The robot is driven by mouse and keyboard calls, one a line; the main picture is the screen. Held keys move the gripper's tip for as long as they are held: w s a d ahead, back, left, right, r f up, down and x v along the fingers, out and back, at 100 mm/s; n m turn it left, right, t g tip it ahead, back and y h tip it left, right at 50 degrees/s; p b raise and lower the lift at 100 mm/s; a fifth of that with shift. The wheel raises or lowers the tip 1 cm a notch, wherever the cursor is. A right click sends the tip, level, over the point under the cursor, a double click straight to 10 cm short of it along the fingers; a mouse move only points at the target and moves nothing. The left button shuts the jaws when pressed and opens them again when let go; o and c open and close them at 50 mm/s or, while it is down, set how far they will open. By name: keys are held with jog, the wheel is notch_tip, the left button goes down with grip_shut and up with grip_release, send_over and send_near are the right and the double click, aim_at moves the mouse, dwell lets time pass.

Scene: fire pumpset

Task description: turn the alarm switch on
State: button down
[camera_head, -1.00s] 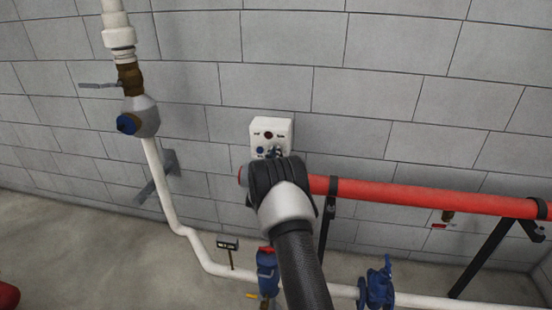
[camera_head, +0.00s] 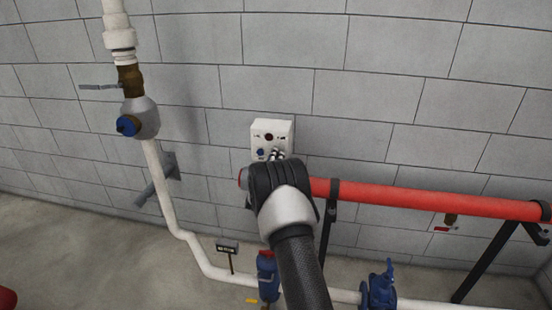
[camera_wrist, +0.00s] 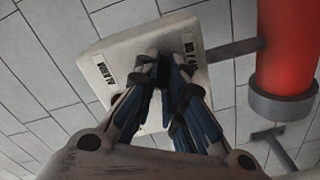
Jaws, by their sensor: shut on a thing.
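The alarm box (camera_head: 272,132) is a small white panel on the grey block wall, with a dark red round part at its top and a blue round part at its lower left. In the wrist view, the box (camera_wrist: 117,50) shows two labels, one reading ALARM. My gripper (camera_head: 277,154) is at the lower right of the box face. In the wrist view, my gripper (camera_wrist: 163,70) has its fingertips close together at the panel, shut on the alarm switch. The switch itself is hidden behind the fingers.
A red pipe (camera_head: 430,199) runs to the right of my arm, on black brackets. It is near the gripper in the wrist view (camera_wrist: 285,45). A white pipe (camera_head: 165,200) with a valve (camera_head: 138,118) stands at left. Blue valves (camera_head: 379,287) sit low.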

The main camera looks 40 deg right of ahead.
dwell(0.4)
jog(key=c, duration=1.7)
grip_release()
jog(key=v, duration=1.2)
